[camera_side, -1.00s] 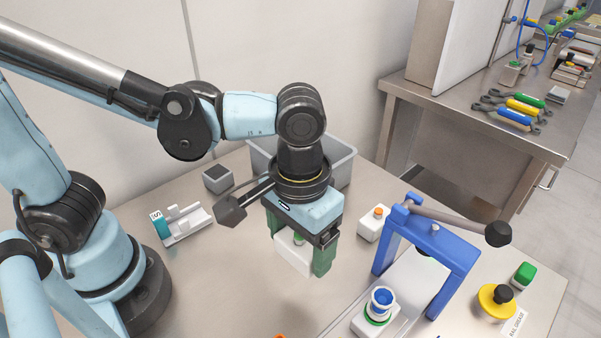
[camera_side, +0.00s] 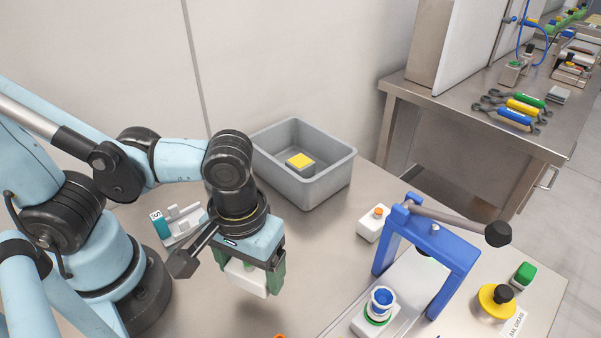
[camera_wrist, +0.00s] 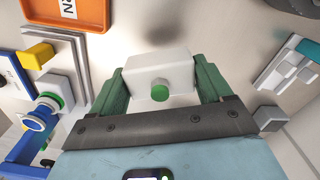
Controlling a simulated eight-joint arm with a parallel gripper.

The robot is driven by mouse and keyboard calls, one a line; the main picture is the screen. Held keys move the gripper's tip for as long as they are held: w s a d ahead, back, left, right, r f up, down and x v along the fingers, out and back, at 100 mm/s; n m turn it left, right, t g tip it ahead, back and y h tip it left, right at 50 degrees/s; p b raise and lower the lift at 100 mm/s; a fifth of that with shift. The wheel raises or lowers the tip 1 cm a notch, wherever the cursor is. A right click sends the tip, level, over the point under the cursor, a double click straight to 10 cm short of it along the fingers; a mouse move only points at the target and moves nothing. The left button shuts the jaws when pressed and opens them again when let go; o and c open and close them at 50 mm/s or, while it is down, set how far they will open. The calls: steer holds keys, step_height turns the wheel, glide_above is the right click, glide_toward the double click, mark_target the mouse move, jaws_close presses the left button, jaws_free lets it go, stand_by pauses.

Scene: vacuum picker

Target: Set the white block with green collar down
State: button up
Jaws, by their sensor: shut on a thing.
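My gripper (camera_side: 249,277) has green fingers and is shut on a white block (camera_side: 243,280). In the wrist view the white block (camera_wrist: 158,72) sits between the two green fingers (camera_wrist: 160,88), with a round green-topped stub on its near face. In the side view the block appears held above the bare table, left of the blue press; the exact gap cannot be told. The wrist and fingers hide most of the block in the side view, and no full collar shows clearly.
A grey bin (camera_side: 305,165) holding a yellow-topped grey block (camera_side: 300,162) stands behind. A blue press frame (camera_side: 428,255) with a white block (camera_side: 374,318) is at right. A white block with orange top (camera_side: 374,223) stands near the press. A white cradle (camera_side: 182,222) lies left. An orange tray (camera_wrist: 65,12) shows in the wrist view.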

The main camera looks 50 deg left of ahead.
mark_target(254, 285)
steer(key=shift+f, duration=2.55)
steer(key=shift+f, duration=0.1)
steer(key=o, duration=1)
steer(key=shift+r, duration=6.1)
steer(key=shift+w+a+r+m+t, duration=0.2)
steer(key=shift+w+a+m+t, duration=0.8)
steer(key=shift+w+a, duration=1.2)
steer(key=shift+w+a+r+m+t, duration=0.15)
steer(key=shift+w+a+m+t, duration=0.4)
steer(key=shift+w+a+t, duration=1.6)
steer(key=shift+w+a+r+m+t, duration=0.2)
steer(key=shift+w+a+m+t, duration=0.4)
steer(key=shift+w+a, duration=1.7)
